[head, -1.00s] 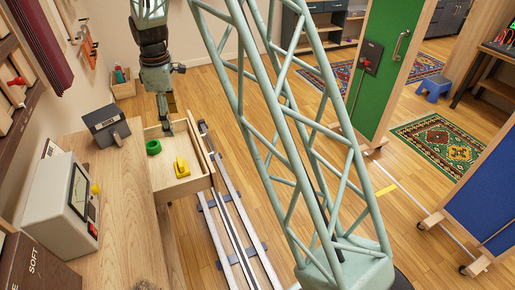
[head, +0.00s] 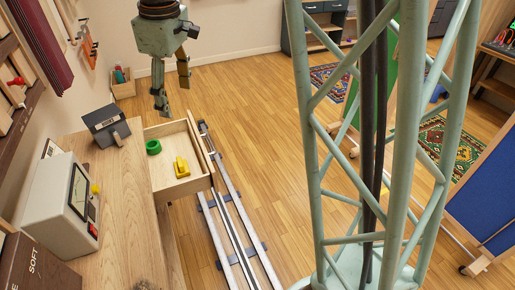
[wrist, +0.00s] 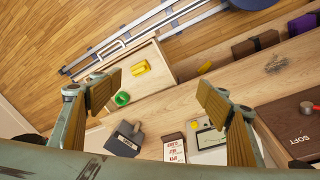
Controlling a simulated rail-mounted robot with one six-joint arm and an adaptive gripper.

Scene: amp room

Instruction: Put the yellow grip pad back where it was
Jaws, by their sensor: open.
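The yellow grip pad (head: 182,168) lies in the open wooden drawer (head: 197,185), near its front right corner. It also shows in the wrist view (wrist: 140,68), with nothing touching it. My gripper (head: 172,92) is open and empty, raised above the drawer's far end. Its two fingers stand wide apart in the wrist view (wrist: 158,88).
The wooden bench (head: 130,215) carries a dark grey box (head: 106,125) and a white meter (head: 72,200) with a yellow knob. Floor rails (head: 233,225) run beside the drawer. My own lattice column blocks the right middle. The floor past the drawer is clear.

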